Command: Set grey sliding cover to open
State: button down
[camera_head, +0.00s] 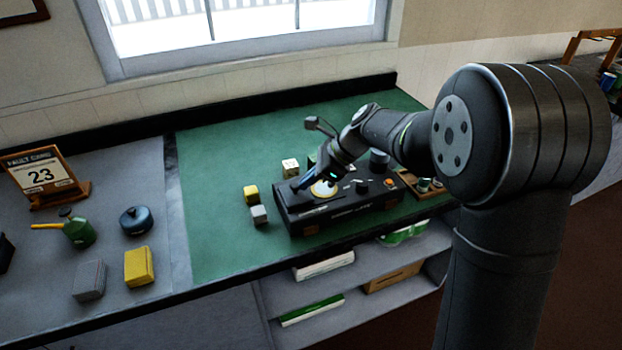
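The black lever frame box (345,218) stands on the green mat, with a pale round dial, an orange button (390,183) and small dark controls on its top. My gripper (300,185) reaches down from the right to the left end of the box top, close to or touching it. The fingers are small and dark here, and I cannot tell whether they are open or shut or whether they hold anything. I cannot clearly pick out the grey sliding cover; my gripper and wrist hide part of the box top.
A yellow block (250,194), a grey block (259,214) and a cream block (290,167) stand left of and behind the box. A small wooden tray (424,188) lies to its right. The left side of the green mat (215,220) is clear.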

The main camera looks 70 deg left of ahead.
jog(key=w, duration=0.1)
jog(key=w+d, duration=0.1)
jog(key=w+d+r, duration=0.1)
jog(key=w, duration=0.1)
jog(key=v, duration=0.9)
jog(key=shift+r, duration=0.3)
jog(key=shift+s+f, duration=0.1)
jog(key=x, duration=0.8)
jog(key=shift+s+f, duration=0.1)
jog(key=shift+f, duration=0.1)
jog(key=s, duration=0.1)
jog(key=s+a+f, duration=0.1)
jog(key=s, duration=0.1)
jog(key=s+a+f, duration=0.1)
jog(key=shift+s+a, duration=0.2)
jog(key=shift+s, duration=0.05)
jog(key=shift+w, duration=1.05)
